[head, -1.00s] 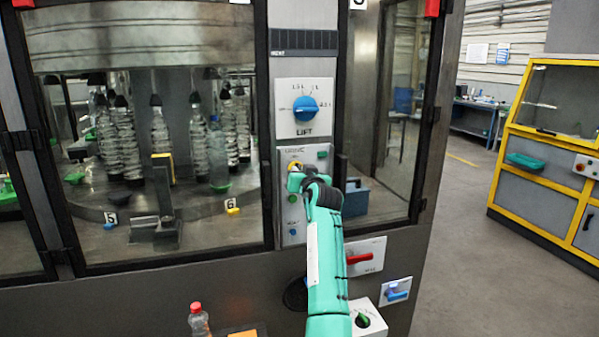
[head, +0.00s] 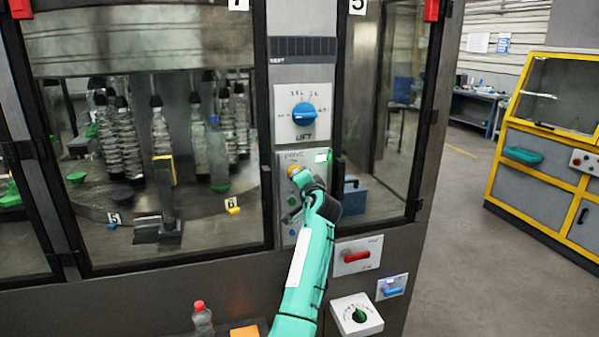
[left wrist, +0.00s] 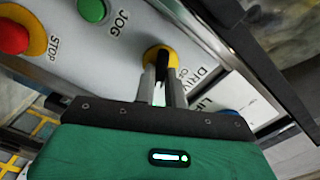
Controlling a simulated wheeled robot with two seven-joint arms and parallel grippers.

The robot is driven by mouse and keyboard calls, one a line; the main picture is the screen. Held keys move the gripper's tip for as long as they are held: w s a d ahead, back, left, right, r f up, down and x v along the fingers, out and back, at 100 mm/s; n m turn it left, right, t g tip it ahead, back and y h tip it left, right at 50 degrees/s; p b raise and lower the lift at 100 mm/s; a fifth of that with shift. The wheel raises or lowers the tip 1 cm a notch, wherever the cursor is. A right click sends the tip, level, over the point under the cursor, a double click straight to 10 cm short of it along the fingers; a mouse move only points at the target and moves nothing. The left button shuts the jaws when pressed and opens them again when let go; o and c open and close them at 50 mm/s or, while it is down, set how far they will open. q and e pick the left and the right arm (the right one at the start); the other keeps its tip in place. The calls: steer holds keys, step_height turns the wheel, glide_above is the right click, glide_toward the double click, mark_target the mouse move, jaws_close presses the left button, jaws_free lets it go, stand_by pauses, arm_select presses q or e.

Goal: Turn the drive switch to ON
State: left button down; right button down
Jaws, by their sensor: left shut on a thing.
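The drive switch is a black knob on a yellow round plate (left wrist: 151,54) in the left wrist view, beside a partly covered DRIVE label. Its yellow plate also shows in the head view (head: 292,171), mostly behind my gripper. My left gripper (left wrist: 162,80) is shut on the knob, one finger on each side. In the head view my left gripper (head: 298,181) is at the panel (head: 288,232), under the LIFT dial. The fingers hide part of the knob and its position marks, so I cannot read its setting. My right gripper is not in view.
In the left wrist view, a green JOG button (left wrist: 91,9) and a red STOP button (left wrist: 13,38) are near the switch. The blue LIFT dial (head: 305,114) is above. A red handle (head: 356,256) and a green-pointer dial (head: 359,314) are below right.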

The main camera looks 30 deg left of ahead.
arm_select(q)
steer(key=shift+m+p, duration=1.8)
steer(key=shift+m, duration=0.8)
steer(key=shift+f, duration=0.1)
steer(key=c, duration=1.5)
jaws_free()
steer(key=shift+w, duration=0.1)
steer(key=shift+o, duration=0.2)
